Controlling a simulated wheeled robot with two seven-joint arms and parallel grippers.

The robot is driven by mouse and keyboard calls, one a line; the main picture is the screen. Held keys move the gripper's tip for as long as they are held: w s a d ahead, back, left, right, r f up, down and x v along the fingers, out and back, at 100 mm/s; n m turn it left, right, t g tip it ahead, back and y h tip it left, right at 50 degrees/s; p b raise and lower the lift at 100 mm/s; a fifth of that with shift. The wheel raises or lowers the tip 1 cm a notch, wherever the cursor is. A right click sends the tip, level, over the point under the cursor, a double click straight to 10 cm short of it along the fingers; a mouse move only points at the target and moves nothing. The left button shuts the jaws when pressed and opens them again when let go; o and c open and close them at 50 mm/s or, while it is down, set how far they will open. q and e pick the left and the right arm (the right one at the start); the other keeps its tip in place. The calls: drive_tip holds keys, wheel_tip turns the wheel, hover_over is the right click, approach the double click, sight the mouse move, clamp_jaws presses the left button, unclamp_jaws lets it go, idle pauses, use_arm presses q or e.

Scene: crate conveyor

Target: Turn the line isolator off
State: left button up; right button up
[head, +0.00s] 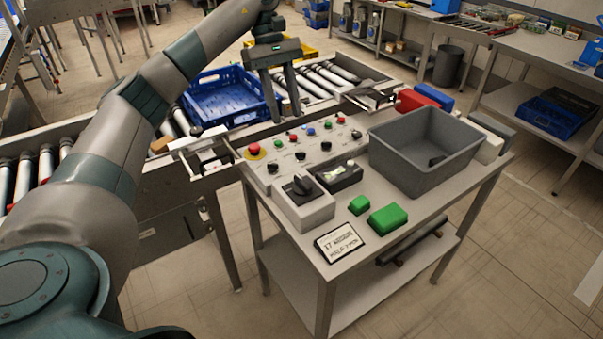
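The line isolator appears to be the grey box (308,216) with a black rotary knob (303,186) on top, at the front left of the small table. Which setting the knob points to is too small to read. My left gripper (284,118) is above the far side of the control panel, beyond the isolator and apart from it. Its two fingers point down and are spread, with nothing seen between them. My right gripper is not in view.
A panel (272,172) with several coloured buttons stands beside the isolator. Nearby are a black switch box (340,180), green blocks (388,218), a sign (340,243) and a grey bin (398,170). A blue crate (215,105) sits on the roller conveyor behind.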

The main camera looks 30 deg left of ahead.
use_arm(q)
drive_tip(key=p, duration=0.6)
approach(302, 181)
drive_tip(key=x, duration=0.6)
drive_tip(key=shift+d+f, duration=0.2)
drive_tip(key=shift+f, duration=0.05)
drive_tip(key=shift+x, duration=0.8)
drive_tip(key=shift+a, duration=0.1)
clamp_jaws()
